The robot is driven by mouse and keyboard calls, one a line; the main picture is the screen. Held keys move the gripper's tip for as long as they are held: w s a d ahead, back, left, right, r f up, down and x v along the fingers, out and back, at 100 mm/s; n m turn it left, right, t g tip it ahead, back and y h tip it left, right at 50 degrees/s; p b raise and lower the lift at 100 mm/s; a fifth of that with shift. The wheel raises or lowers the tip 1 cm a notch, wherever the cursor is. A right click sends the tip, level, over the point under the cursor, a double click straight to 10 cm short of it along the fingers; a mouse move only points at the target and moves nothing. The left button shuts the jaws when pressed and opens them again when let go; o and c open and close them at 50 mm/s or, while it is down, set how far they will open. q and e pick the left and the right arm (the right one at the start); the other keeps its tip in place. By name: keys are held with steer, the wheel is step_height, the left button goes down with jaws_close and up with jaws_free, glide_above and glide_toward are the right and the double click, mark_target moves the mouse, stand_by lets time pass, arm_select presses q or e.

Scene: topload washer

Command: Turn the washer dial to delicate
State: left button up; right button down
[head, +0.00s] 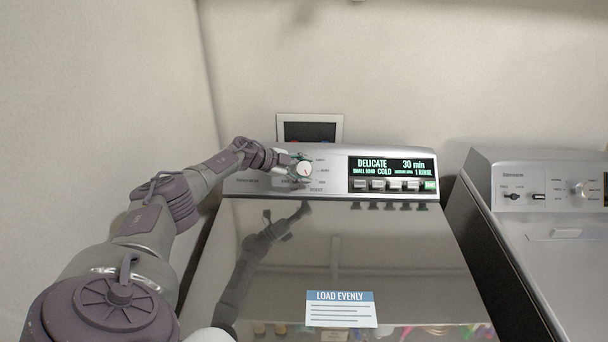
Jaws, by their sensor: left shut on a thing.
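The washer (340,245) stands in front of me with its glossy lid closed. Its dial (304,169) is a round pale knob with a red mark, on the left part of the control panel (250,183). My left gripper (299,168) reaches in from the left and is shut on the dial; its fingers partly cover the dial and the labels around it. The lit display (391,168) reads DELICATE, 30 min, SMALL LOAD and COLD in green-white letters. My right gripper is not in view.
A row of buttons (394,185) sits under the display. A LOAD EVENLY label (340,309) is on the lid. A second grey machine (545,240) stands to the right across a narrow gap. Walls close off the back and left.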

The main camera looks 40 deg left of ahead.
mark_target(300, 168)
arm_select(q)
steer(key=shift+m+g+b, duration=0.3)
steer(key=shift+m+b, duration=0.05)
steer(key=shift+m, duration=0.05)
stand_by(0.4)
steer(key=o, duration=1.2)
steer(key=shift+s+a+r, duration=0.15)
steer(key=shift+s, duration=0.05)
steer(key=v, duration=0.7)
steer(key=shift+w, duration=0.1)
